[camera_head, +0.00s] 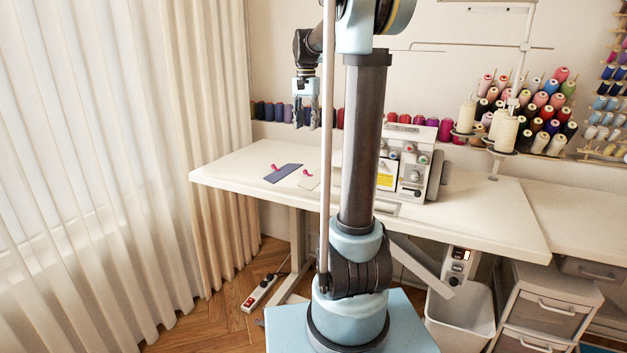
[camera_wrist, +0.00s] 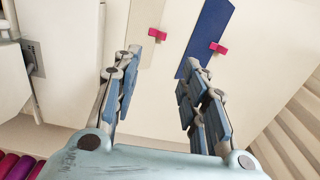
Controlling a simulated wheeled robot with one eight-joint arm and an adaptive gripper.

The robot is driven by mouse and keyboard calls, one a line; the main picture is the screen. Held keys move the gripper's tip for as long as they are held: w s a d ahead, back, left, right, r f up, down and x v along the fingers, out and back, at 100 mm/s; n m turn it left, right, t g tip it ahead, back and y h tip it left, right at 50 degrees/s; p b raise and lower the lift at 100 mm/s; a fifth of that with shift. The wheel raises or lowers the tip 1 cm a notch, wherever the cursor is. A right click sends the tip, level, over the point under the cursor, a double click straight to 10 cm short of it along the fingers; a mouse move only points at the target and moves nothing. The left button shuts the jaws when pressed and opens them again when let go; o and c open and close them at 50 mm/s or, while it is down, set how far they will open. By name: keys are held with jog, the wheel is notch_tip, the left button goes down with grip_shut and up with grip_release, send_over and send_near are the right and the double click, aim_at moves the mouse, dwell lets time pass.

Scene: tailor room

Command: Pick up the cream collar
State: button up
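The cream collar (camera_head: 308,182) lies flat on the white sewing table with a pink clip on it, partly hidden by my arm's pole.
A dark blue piece (camera_head: 283,173) with a pink clip lies left of the cream collar. A white sewing machine (camera_head: 408,160) stands to the right. Several thread spools (camera_head: 282,113) line the wall behind. The table's left part (camera_head: 225,172) is clear.

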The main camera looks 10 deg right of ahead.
send_near(314, 174)
jog(key=a, duration=0.1)
jog(key=a+f, duration=0.1)
jog(key=a, duration=0.1)
jog(key=shift+w, duration=0.2)
jog(key=shift+s+a+f, duration=0.1)
jog(key=shift+f, duration=1.3)
jog(key=shift+s+f, duration=0.1)
jog(key=shift+f, duration=1.25)
jog(key=c, duration=0.8)
